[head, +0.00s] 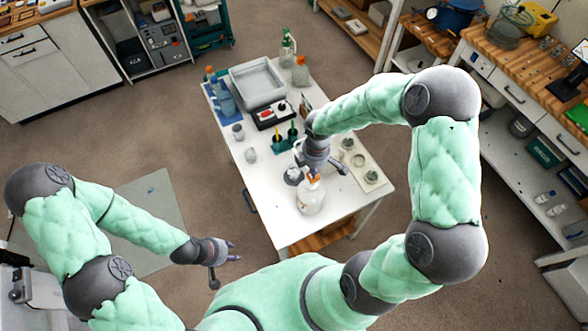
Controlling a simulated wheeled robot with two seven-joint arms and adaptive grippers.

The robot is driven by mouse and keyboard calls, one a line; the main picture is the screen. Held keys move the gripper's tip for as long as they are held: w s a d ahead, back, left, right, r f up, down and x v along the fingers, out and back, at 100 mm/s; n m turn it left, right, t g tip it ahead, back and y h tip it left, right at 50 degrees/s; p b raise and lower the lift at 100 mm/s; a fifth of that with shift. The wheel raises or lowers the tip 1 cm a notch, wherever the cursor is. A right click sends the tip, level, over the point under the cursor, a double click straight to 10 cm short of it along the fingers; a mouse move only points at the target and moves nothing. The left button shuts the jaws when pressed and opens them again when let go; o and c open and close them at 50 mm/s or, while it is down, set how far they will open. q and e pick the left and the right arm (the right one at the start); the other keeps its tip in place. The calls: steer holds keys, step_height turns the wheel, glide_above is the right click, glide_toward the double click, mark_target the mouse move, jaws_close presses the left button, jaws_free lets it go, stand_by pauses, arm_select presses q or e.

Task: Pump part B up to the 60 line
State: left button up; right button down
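A white pump bottle (311,199) with an orange mark near its top stands upright near the front of the white table. My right gripper (318,172) points down at the bottle's top from behind. It hides the pump head, and I cannot tell whether it touches it or how its fingers stand. A small clear cup (293,176) is just left of the bottle, partly hidden by the gripper; its lines and fill level are too small to read. My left gripper (235,251) is empty and apart from the table, its dark fingertips spread.
The white table (285,232) also holds a grey tray (258,80), a red and white device (272,114), green holders (284,138), small cups (250,155), a pale board with round pieces (366,168) and spray bottles (287,48). The table's front left is clear.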

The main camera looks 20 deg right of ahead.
steer(key=shift+s+f+b, duration=0.1)
steer(key=shift+f+b, duration=1.55)
steer(key=shift+f, duration=0.45)
steer(key=shift+r, duration=0.1)
step_height(320, 180, up, 4)
steer(key=p, duration=0.3)
steer(key=shift+r, duration=0.15)
steer(key=shift+f+b, duration=1.4)
steer(key=shift+f, duration=0.55)
steer(key=shift+r, duration=0.15)
steer(key=shift+r+p, duration=1.5)
steer(key=shift+r, duration=0.3)
